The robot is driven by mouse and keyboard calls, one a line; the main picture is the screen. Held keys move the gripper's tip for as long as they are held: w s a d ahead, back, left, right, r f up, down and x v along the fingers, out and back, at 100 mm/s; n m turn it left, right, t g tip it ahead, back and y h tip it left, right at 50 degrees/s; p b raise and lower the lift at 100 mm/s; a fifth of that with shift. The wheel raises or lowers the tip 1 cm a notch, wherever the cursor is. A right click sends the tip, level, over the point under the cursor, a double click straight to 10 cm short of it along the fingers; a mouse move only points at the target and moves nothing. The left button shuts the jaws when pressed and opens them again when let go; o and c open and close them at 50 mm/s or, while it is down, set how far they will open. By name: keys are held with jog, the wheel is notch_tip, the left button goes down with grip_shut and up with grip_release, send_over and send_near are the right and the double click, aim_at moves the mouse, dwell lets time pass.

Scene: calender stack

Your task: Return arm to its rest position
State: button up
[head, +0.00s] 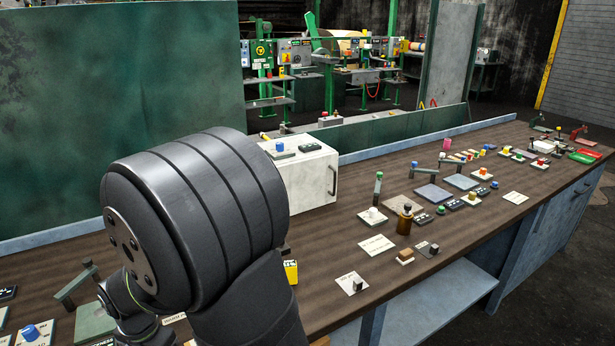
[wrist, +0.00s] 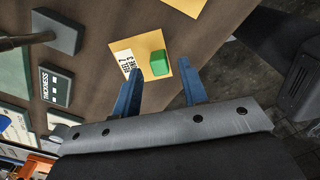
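In the wrist view my gripper (wrist: 160,76) has its two blue fingers spread apart with nothing between them. Just past the fingertips, a small green block (wrist: 160,57) sits on a yellow card (wrist: 150,44) with a black-and-white label, on the brown bench top. The block looks clear of both fingers; the height of the gripper above the bench is hard to judge. In the head view my dark grey arm (head: 200,225) fills the lower left foreground and the gripper itself is out of sight.
A white cabinet (head: 308,182) stands on the bench (head: 330,280) just right of my arm. Several switches, labels and small blocks, with a brown bottle (head: 404,221), spread along the bench to the right. A green panel (head: 110,80) rises behind my arm.

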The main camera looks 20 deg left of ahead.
notch_tip(320, 180, up, 2)
jog(key=shift+a+r, duration=0.1)
jog(key=w+d+r, duration=0.7)
jog(key=d, duration=0.3)
jog(key=w+a+m, duration=0.5)
jog(key=w, duration=0.3)
jog(key=w+a+m, duration=0.4)
jog(key=w, duration=0.4)
jog(key=s+a+f, duration=0.1)
jog(key=a, duration=0.2)
jog(key=s+a+f, duration=0.1)
jog(key=a+f, duration=0.1)
jog(key=a, duration=0.1)
jog(key=s+a+f, duration=0.2)
jog(key=a, duration=0.2)
jog(key=shift+f, duration=0.25)
jog(key=w+d+r, duration=0.4)
jog(key=d+r, duration=0.2)
jog(key=d, duration=0.3)
jog(key=s+d+n, duration=0.4)
jog(key=s, duration=0.4)
jog(key=shift+d+r, duration=0.25)
